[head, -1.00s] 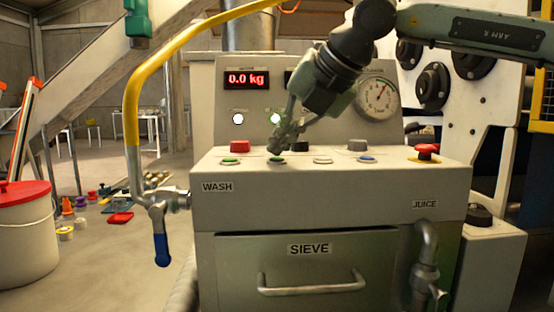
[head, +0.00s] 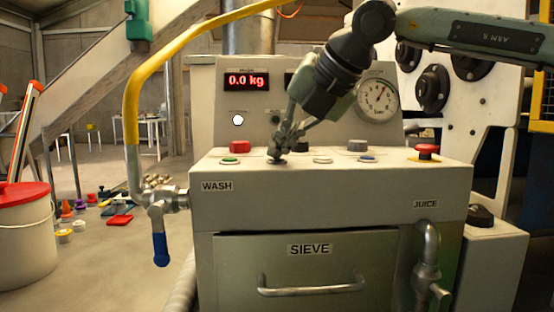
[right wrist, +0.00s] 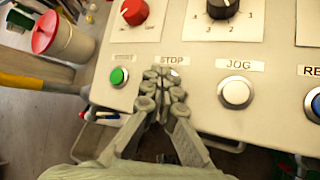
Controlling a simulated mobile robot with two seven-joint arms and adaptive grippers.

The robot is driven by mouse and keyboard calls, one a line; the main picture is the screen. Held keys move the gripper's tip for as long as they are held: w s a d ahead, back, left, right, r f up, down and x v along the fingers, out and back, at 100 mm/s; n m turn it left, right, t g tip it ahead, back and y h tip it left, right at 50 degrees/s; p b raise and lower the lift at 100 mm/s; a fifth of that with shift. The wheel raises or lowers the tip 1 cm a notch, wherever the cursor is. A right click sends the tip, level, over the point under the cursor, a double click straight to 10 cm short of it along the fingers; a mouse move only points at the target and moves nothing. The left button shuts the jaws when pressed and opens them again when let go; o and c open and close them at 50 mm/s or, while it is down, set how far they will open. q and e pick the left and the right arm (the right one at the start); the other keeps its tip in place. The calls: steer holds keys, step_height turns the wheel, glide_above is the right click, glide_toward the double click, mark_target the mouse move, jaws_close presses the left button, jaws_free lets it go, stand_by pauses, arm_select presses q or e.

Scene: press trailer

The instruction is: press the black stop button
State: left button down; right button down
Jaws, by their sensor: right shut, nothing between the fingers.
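The control panel (head: 430,172) carries a row of round buttons on its sloped top. In the right wrist view the label STOP (right wrist: 172,60) stands just beyond my right gripper's fingertips. My right gripper (head: 278,156) is shut and empty, pointing down with its tips at the panel top under that label. It also shows in the right wrist view (right wrist: 163,76). The black stop button is hidden behind the fingertips in both views, so its contact and depth cannot be seen. My left gripper is not in view.
A green button (right wrist: 119,76) sits left of the fingertips, a white JOG button (right wrist: 236,92) right of them. Behind stand a red knob (head: 239,146) and a black selector (right wrist: 222,8). A red mushroom button (head: 427,150) is far right. A yellow hose (head: 131,100) rises at left.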

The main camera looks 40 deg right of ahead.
mark_target(280, 160)
steer(key=shift+r+p, duration=0.35)
steer(key=shift+r, duration=0.45)
steer(key=shift+r+p, duration=1.65)
steer(key=shift+r, duration=0.9)
steer(key=shift+f, duration=0.1)
